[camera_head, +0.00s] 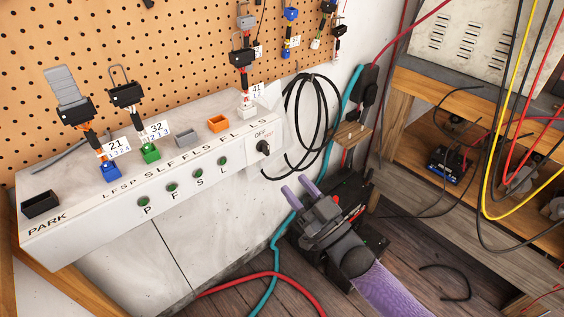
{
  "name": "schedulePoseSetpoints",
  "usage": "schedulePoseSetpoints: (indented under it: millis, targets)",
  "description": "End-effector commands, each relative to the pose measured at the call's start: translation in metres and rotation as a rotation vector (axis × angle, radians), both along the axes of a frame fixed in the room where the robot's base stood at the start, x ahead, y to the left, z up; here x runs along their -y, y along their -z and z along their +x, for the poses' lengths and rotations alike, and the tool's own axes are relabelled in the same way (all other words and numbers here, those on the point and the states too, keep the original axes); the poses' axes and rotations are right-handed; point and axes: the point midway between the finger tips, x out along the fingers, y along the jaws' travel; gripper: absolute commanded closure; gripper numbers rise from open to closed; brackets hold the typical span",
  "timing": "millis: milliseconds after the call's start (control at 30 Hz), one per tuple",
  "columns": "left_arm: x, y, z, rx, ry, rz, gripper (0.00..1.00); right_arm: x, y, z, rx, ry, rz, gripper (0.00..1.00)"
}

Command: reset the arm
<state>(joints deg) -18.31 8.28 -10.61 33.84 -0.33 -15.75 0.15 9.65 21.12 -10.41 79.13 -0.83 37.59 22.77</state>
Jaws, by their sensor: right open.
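My right gripper (299,190) is in the lower middle of the head view, with two purple-tipped fingers pointing up and left. It is open, its fingertips are apart, and nothing shows between them. It is in front of the right end of the white test box (160,255) and appears clear of it. Its purple-sleeved arm comes in from the lower right. My left gripper is not in view.
Connectors tagged 21 (114,148), 32 (157,131) and 41 (257,90) stand on the box. A black cable coil (312,110) hangs by the pegboard (180,40). Teal and red hoses (268,274) cross the floor. A wooden shelf (440,110) with wires is at right.

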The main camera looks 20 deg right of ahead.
Motion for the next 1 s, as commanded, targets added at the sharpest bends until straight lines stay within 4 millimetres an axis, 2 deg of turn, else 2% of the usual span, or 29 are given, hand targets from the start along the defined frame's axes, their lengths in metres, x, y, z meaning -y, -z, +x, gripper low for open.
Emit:
schedulePoseSetpoints:
  millis: [133,533,600,667,767,800,867,900,967,1000]
  targets:
    - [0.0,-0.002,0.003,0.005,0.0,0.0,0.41,0.004,0.005,-0.011,0.0,0.0,-0.001,0.51]
    - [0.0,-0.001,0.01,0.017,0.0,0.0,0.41,0.005,0.006,-0.012,-0.003,0.001,-0.001,0.51]
    - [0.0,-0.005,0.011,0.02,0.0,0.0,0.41,0.007,0.019,-0.014,-0.057,0.022,-0.011,0.51]
    - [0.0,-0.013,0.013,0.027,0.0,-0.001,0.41,0.012,0.048,-0.02,-0.184,0.068,-0.04,0.51]
    - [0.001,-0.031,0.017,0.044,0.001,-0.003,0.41,0.024,0.13,-0.06,-0.528,0.167,-0.131,0.51]
    - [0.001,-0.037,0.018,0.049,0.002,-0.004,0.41,0.028,0.164,-0.087,-0.679,0.197,-0.177,0.51]
    - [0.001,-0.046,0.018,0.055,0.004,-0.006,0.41,0.033,0.209,-0.134,-0.897,0.229,-0.247,0.51]
    - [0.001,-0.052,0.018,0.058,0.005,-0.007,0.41,0.035,0.234,-0.17,-1.036,0.239,-0.293,0.51]
    - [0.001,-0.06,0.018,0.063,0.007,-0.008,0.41,0.037,0.263,-0.228,-1.236,0.243,-0.362,0.51]
    - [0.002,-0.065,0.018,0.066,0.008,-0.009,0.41,0.038,0.278,-0.267,-1.361,0.238,-0.407,0.51]
